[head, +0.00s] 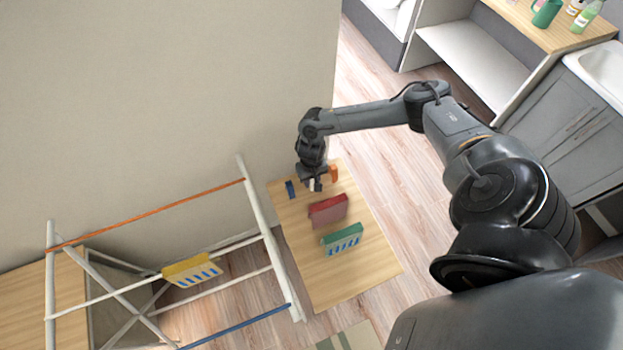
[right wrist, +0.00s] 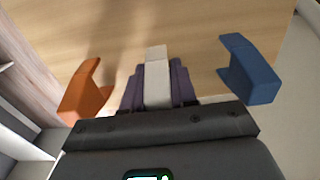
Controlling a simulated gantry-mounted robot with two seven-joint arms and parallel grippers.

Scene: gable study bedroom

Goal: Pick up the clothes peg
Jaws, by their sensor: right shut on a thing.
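My right gripper (head: 314,186) is low over the far end of a narrow wooden table (head: 350,272). In the right wrist view its dark fingers (right wrist: 158,90) are shut on a whitish clothes peg (right wrist: 157,82). The tip of this peg reaches past the fingers, over the wood; whether it touches the table I cannot tell. An orange peg (right wrist: 86,92) lies to the left of the fingers and a blue peg (right wrist: 250,70) to the right, both apart from them. My left gripper is not in view.
A dark red folded item (head: 328,211) and a green one with blue stripes (head: 342,240) stand on the table near the gripper. A drying rack (head: 270,243) with a yellow striped item (head: 192,270) stands on the left. The table's near end is clear.

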